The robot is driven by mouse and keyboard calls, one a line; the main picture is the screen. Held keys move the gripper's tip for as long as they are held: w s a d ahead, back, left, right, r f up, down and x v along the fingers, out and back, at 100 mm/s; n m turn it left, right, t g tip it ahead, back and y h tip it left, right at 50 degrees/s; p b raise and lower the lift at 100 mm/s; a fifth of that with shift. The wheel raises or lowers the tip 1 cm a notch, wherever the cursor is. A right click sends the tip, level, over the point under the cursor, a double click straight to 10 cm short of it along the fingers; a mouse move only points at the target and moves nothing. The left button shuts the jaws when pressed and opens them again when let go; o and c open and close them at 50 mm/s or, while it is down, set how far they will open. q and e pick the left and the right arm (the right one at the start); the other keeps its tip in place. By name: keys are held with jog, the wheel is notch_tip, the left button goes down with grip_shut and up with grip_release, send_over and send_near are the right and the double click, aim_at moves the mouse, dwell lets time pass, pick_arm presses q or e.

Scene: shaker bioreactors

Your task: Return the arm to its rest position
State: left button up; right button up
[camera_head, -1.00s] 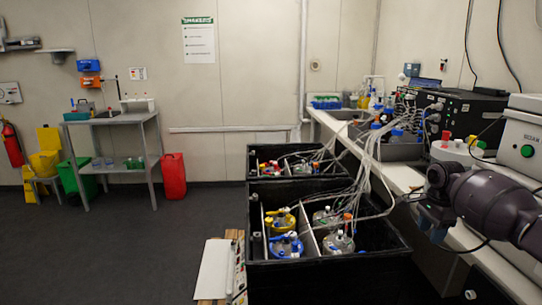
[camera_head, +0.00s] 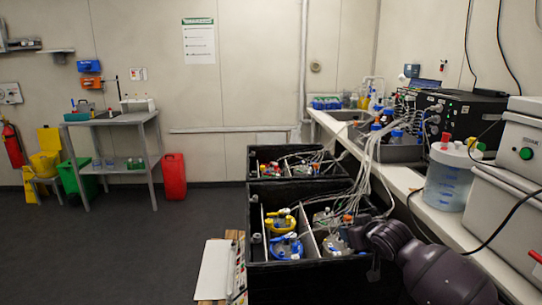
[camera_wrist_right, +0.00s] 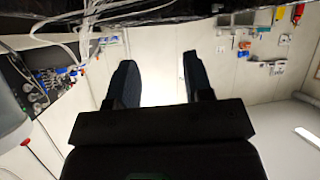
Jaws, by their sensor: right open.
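My right arm comes in from the lower right of the head view. Its dark gripper (camera_head: 354,238) is at the right part of the near black crate (camera_head: 300,277), close to the bottles and tubes there. In the right wrist view the two dark fingers of this gripper (camera_wrist_right: 161,82) stand apart with nothing between them. That view is upside down and shows the room's wall beyond the fingers. Whether the gripper touches the crate or a tube cannot be told. My left arm is not in view.
The near crate holds bottles with yellow (camera_head: 281,222) and blue (camera_head: 287,245) fittings. Many tubes (camera_head: 365,165) run from the crates to the bench (camera_head: 398,178). A clear bluish container (camera_head: 447,183) and grey boxes (camera_head: 510,200) stand on the bench. The floor (camera_head: 130,250) at left is clear.

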jog(key=s+a+f+n+t+y, duration=0.1)
jog(key=s+a+f, duration=0.15)
jog(key=s, duration=0.55)
jog(key=s+a+f+n+t, duration=0.1)
jog(key=s+f+n, duration=0.1)
jog(key=s+f, duration=0.35)
jog(key=s+d+f+m+g+h, duration=0.1)
jog(key=s+f, duration=0.3)
jog(key=s, duration=0.7)
jog(key=s+d+f+m+g+h+p, duration=0.1)
jog(key=s+d+f+m, duration=0.2)
jog(key=s, duration=0.8)
jog(key=s+d+f+m+h+p, duration=0.1)
jog(key=s+d+f, duration=0.3)
jog(key=s, duration=0.7)
jog(key=shift+f+m+g+h, duration=0.4)
jog(key=shift+f+m+h, duration=0.1)
jog(key=shift+f+h, duration=0.15)
jog(key=shift+d, duration=0.1)
